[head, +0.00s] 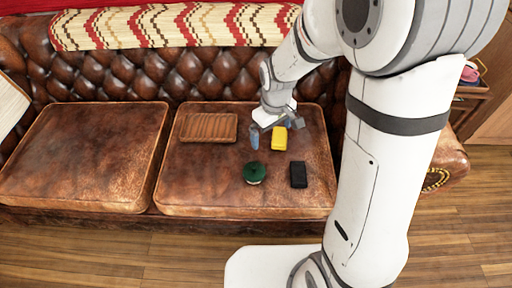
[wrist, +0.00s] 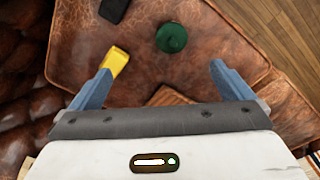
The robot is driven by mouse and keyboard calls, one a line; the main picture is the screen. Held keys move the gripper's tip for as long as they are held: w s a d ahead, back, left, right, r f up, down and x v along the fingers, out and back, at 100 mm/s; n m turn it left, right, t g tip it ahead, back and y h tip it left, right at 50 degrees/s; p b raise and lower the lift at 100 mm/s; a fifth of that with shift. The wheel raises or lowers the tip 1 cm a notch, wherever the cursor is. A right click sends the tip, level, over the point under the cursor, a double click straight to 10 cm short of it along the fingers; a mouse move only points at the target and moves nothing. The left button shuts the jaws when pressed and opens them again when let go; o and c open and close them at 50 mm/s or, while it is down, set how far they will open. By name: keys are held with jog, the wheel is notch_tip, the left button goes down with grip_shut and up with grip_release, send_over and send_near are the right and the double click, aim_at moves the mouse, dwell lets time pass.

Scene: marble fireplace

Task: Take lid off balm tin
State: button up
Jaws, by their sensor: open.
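The balm tin (head: 255,172) is a small round thing with a dark green top and a paler lower edge. It lies on the right seat cushion of the leather sofa, near its front. It also shows in the wrist view (wrist: 171,37), beyond and between my fingertips, with a small knob-like spot on its top. My gripper (head: 271,134) is open and empty, with blue fingers, above the cushion behind the tin. In the wrist view (wrist: 161,70) the fingers are wide apart and do not touch the tin. I cannot make out the seam between lid and tin.
A yellow block (head: 279,138) lies close by my gripper, partly behind one finger in the wrist view. A black box (head: 298,175) is right of the tin. A slatted wooden tray (head: 208,127) lies at the back left. The cushion (head: 200,180) left of the tin is clear.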

aim_at(254, 166)
jog(key=w+a+f+n+b, duration=0.1)
jog(key=f, duration=0.5)
jog(key=w+a+f+n+b, duration=0.1)
jog(key=a+f+b, duration=0.1)
jog(key=f, duration=0.4)
jog(key=w+a+f+n+b, duration=0.1)
jog(key=a+f+b, duration=0.1)
jog(key=f, duration=0.4)
jog(key=shift+f+g, duration=0.3)
jog(key=shift+g, duration=0.1)
jog(key=f, duration=0.2)
jog(key=f+b, duration=0.1)
jog(key=f, duration=0.1)
jog(key=f+b, duration=0.1)
jog(key=shift+w+a+f, duration=0.15)
jog(key=shift+w+f, duration=0.15)
jog(key=shift+f, duration=0.1)
jog(key=shift+c, duration=0.2)
jog(key=shift+r, duration=0.1)
jog(key=c, duration=0.8)
jog(key=shift+c, duration=0.2)
